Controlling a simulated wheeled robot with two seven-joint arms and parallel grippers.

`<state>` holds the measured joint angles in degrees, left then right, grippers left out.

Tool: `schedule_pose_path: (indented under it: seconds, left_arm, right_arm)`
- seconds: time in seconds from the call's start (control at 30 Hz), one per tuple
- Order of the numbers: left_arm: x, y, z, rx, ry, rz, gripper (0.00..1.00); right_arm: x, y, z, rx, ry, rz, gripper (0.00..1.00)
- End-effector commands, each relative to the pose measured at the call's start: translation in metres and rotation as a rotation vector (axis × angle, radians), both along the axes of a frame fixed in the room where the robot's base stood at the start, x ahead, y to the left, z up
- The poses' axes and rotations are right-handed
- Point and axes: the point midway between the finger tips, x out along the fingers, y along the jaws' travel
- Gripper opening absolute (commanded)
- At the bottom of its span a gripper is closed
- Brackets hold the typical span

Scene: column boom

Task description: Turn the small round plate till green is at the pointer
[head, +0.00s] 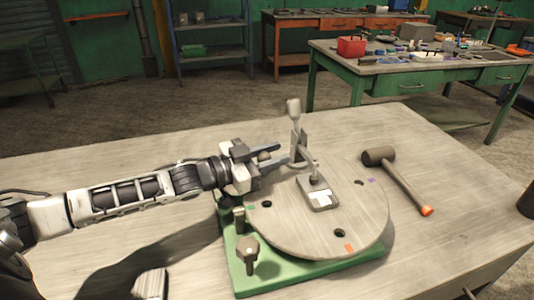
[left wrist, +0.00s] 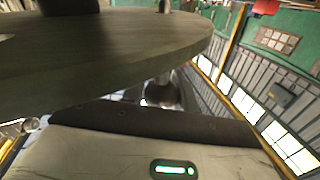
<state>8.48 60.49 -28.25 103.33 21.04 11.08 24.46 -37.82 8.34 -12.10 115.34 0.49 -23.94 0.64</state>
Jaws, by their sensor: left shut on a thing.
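The small round plate (head: 290,222) is grey and flat on a green base (head: 290,279). Its top has a green patch (head: 251,205) at the left, an orange patch (head: 348,247) at the front and a purple patch (head: 371,181) at the back right. My left gripper (head: 272,156) is at its back left edge, shut on a small rounded knob (head: 264,156), mostly hidden by the fingers. In the left wrist view the plate's edge (left wrist: 120,55) hangs close over the gripper. I cannot tell which part is the pointer. My right gripper is not in view.
A block with a white label (head: 320,198) sits mid-plate; an upright lever (head: 293,108) rises behind it. A knobbed post (head: 247,250) stands at the base's front left. A mallet (head: 395,178) lies right of the plate.

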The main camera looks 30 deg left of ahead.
Motion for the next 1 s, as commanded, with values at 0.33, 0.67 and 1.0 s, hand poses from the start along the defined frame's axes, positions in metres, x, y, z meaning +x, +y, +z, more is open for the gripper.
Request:
schedule_pose_path:
  seconds: [0.33,0.67,1.0]
  left_arm:
    - [0.000,0.001,0.000,0.001,-0.001,0.002,0.50]
    - [-0.017,0.012,-0.002,0.002,0.004,0.003,0.50]
    - [-0.057,0.036,-0.001,0.002,0.005,0.002,0.50]
  right_arm:
    - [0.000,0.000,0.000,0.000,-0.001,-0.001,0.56]
    - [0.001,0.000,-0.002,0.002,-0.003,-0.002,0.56]
    - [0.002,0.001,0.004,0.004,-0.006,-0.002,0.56]
